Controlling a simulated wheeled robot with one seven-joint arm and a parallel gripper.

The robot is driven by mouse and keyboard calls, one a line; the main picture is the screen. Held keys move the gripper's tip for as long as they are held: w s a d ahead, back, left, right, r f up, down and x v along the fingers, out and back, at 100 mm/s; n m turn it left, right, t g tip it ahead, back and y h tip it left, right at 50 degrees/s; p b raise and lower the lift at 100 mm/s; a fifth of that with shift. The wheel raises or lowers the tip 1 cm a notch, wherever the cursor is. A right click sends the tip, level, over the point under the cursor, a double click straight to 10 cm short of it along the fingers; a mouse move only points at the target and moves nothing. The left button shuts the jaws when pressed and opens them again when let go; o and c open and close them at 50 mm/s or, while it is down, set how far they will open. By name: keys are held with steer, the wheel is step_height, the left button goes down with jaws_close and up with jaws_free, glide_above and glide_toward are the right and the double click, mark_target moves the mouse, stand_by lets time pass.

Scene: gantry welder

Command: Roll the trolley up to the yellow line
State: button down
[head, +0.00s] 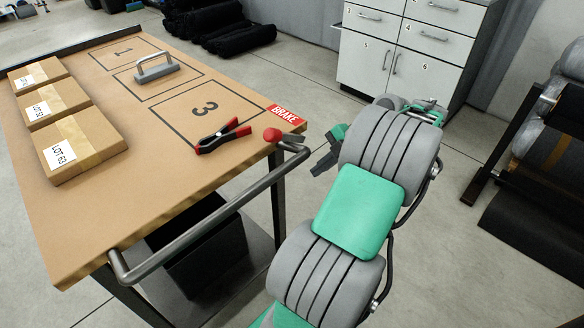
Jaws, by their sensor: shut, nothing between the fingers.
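The trolley has a tan wooden top (150,190) and fills the left half of the head view. Its grey push handle (200,222) runs along the near end. A lever with a red knob (272,134) sits at the near right corner, by a red BRAKE label (286,114). My gripper (322,164) is partly hidden behind my arm, just right of the lever and handle end. It is shut and empty, apart from the lever as far as I can see. No yellow line shows in this view.
Several cartons (85,147), a red-and-black clamp (222,137) and a grey handled block (157,70) lie on the trolley. A white cabinet (405,50) stands behind, black rolls (225,25) at the back, and a dark rack (525,140) on the right. Floor shows between.

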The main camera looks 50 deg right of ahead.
steer(key=b, duration=0.3)
glide_toward(280, 186)
step_height(280, 186, down, 4)
steer(key=s+a, duration=0.2)
steer(key=w, duration=0.4)
steer(key=shift+w+r, duration=0.1)
steer(key=shift+w, duration=0.1)
